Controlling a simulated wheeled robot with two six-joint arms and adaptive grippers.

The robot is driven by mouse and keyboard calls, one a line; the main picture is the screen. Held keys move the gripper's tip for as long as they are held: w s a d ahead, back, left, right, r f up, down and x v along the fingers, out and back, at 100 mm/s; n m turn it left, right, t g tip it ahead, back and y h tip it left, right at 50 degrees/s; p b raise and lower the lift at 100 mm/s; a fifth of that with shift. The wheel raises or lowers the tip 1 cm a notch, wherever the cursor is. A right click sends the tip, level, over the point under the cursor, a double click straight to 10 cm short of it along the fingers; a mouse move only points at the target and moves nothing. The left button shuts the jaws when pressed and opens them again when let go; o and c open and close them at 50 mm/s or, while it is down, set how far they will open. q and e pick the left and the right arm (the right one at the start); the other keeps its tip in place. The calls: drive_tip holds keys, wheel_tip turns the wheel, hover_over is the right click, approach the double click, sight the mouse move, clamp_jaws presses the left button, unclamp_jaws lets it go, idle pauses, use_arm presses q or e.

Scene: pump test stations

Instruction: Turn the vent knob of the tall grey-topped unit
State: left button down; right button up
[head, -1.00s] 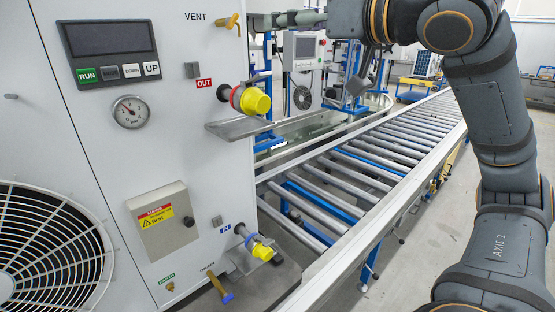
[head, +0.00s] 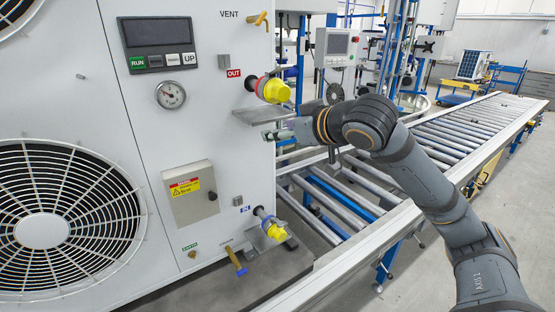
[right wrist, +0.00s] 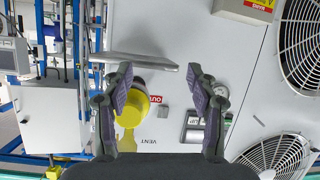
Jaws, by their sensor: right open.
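The tall white unit (head: 215,115) fills the left half of the head view. Its top is out of frame. The brass vent knob (head: 258,18) sticks out at the panel's upper right, beside the VENT label. My right gripper (head: 279,134) is in front of the panel's right edge, below the knob and just under the yellow OUT valve. In the right wrist view, which shows the panel upside down, the right gripper (right wrist: 160,100) is open and empty. The knob (right wrist: 127,139) shows there at the lower left, partly beside the left finger. My left gripper is not in view.
The yellow OUT valve (head: 273,90) and a grey shelf (head: 262,114) stick out close to my right gripper. A roller conveyor (head: 440,150) runs behind my right arm.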

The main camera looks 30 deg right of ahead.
wheel_tip(320, 180, down, 8)
drive_tip(key=a+g, duration=0.1)
drive_tip(key=shift+w+a+r, duration=0.15)
drive_tip(key=shift+w+r, duration=0.05)
drive_tip(key=shift+w, duration=0.2)
